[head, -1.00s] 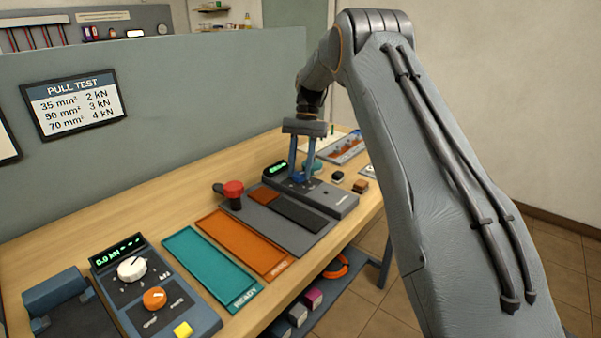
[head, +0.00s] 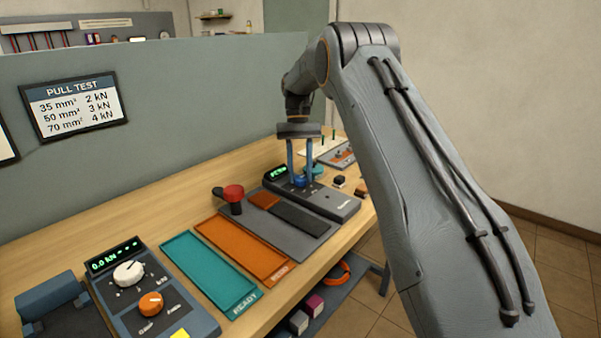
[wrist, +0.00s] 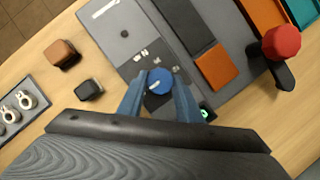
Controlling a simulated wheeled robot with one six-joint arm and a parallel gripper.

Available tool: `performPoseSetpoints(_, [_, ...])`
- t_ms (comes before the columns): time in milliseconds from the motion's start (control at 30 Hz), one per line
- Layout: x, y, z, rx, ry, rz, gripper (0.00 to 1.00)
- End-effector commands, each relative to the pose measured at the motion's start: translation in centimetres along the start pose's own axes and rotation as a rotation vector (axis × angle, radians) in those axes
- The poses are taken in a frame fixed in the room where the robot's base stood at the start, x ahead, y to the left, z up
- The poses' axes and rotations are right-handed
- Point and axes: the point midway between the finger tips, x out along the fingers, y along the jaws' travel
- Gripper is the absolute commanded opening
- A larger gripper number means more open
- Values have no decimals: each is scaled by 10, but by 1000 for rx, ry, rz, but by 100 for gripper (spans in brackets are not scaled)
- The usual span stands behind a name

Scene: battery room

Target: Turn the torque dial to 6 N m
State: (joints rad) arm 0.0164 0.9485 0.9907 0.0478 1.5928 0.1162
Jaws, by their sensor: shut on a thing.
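The torque dial is a round blue knob with a white pointer mark, seen in the wrist view (wrist: 159,81) and, smaller, in the head view (head: 300,181). It sits on a grey tool unit (head: 335,203) with a small green-lit display (head: 277,172), whose digits I cannot read. My gripper (head: 300,178) points down over the unit, with its two blue fingers shut on the dial, one on each side. In the wrist view (wrist: 158,92) the pointer slants across the knob between the fingertips. The scale marks around it are too small to read.
A red-topped lever (head: 233,193) stands left of the unit, with a grey mat (head: 262,232) and orange and teal trays (head: 208,270) beyond. A brown block (wrist: 62,54) and a black block (wrist: 89,90) lie close to my gripper. A pull tester (head: 150,290) is at front left.

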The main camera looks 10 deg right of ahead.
Motion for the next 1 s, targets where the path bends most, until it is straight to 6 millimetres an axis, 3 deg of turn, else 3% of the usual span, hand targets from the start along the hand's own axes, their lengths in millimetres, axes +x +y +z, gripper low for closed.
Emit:
performPoseSetpoints(233, [-2, 0, -1, -1, 6, -1, 9])
performPoseSetpoints(267, [-2, 0, -1, -1, 6, -1, 35])
performPoseSetpoints(367, [-2, 0, -1, 0, 5, -1, 50])
performPoseSetpoints(733, [-5, 0, -1, 1, 4, -1, 50])
performPoseSetpoints(1000, [-45, 0, -3, 1, 7, -1, 50])
